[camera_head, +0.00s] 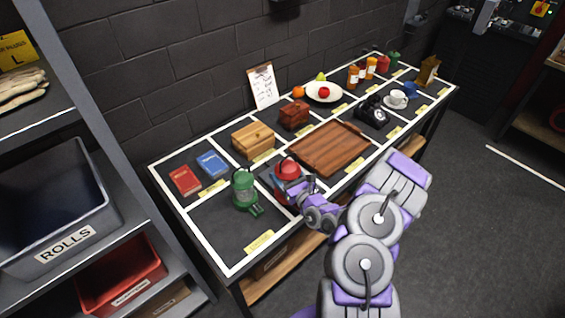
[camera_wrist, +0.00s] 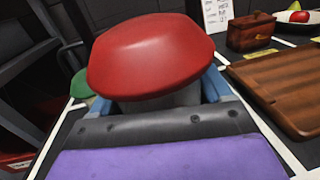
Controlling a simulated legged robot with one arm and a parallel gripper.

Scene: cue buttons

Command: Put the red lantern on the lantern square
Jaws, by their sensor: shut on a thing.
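The red lantern (camera_head: 287,168) is held in my gripper (camera_head: 286,187) above the near left part of the table. In the wrist view its red top (camera_wrist: 150,55) fills the middle, with a grey body below it. My gripper is shut on the lantern, and its lower part is mostly hidden. A green lantern (camera_head: 244,190) stands just left of it in the front left square (camera_head: 222,235), which has a yellow label (camera_head: 260,242) too small to read. Whether the red lantern touches the table cannot be told.
A red book (camera_head: 185,180), a blue book (camera_head: 212,164) and a light wooden box (camera_head: 253,140) lie behind. A brown wooden tray (camera_head: 328,147) is to the right. The square's front left area is bare.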

